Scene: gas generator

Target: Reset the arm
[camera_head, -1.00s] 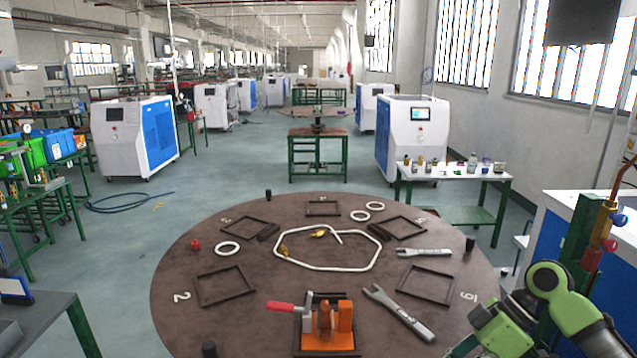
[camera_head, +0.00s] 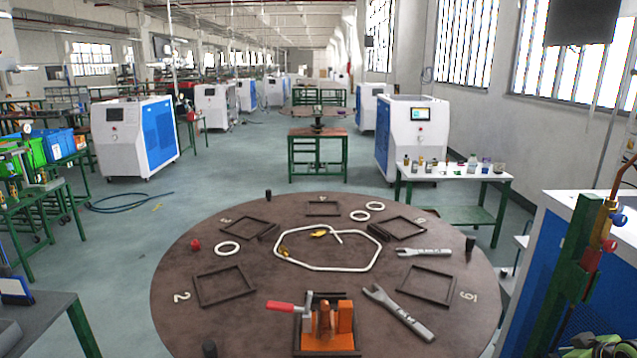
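Neither gripper shows in the head view. The round brown table (camera_head: 215,315) stands in front of me. On it is an orange clamp fixture (camera_head: 328,322) with a red handle (camera_head: 280,307). A white bent tube (camera_head: 322,269) with brass-coloured fittings lies in the middle. Two wrenches, one near (camera_head: 398,312) and one farther (camera_head: 424,252), lie on the right side.
Several black square frames, such as the left one (camera_head: 224,303), and white rings, such as one (camera_head: 228,248), lie on the table. A red knob (camera_head: 195,245) is at the left. A blue and white cabinet (camera_head: 588,215) with a green post stands close at right. A grey bench (camera_head: 45,318) stands at left.

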